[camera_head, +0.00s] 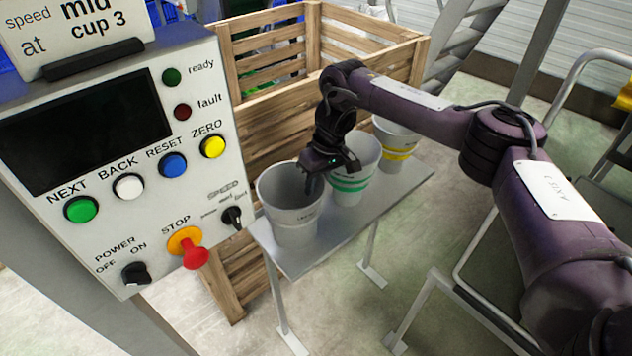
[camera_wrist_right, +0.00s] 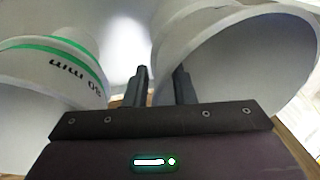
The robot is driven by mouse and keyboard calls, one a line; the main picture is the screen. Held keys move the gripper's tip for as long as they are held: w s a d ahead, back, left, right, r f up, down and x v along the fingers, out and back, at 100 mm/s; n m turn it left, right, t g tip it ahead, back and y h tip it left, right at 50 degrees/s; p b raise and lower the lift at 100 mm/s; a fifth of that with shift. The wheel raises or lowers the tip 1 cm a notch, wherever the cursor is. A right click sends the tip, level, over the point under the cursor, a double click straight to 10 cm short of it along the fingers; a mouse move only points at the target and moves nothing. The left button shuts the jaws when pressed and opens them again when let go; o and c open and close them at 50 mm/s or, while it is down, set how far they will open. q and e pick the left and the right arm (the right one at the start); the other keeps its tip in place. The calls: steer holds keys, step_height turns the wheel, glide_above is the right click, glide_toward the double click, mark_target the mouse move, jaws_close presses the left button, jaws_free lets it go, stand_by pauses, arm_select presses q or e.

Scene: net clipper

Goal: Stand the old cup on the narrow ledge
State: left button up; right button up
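Three tapered cups stand in a row on a narrow grey metal stand (camera_head: 325,246). The nearest is a plain grey-white cup (camera_head: 295,222) with small print. Beside it is a green-striped cup (camera_head: 347,190), then a yellow-striped cup (camera_head: 398,148). I cannot tell which is the old one. My right gripper (camera_head: 312,184) points down at the plain cup's rim. In the right wrist view its fingers (camera_wrist_right: 161,85) straddle the rim of the plain cup (camera_wrist_right: 235,70), one inside and one outside. Whether they pinch the wall is unclear. The green-striped cup (camera_wrist_right: 45,75) is left there. My left gripper is out of view.
A control panel (camera_head: 120,190) with coloured buttons and a red stop knob (camera_head: 196,256) fills the left. A sign (camera_head: 80,30) on top reads "speed mid at cup 3". A slatted wooden crate (camera_head: 265,130) is behind the cups. Metal rails (camera_head: 590,70) stand at right.

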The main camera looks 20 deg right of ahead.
steer(key=shift+o, duration=0.7)
steer(key=shift+r, duration=0.25)
steer(key=p+v, duration=0.1)
steer(key=v, duration=1)
steer(key=shift+r, duration=0.35)
steer(key=shift+f, duration=0.1)
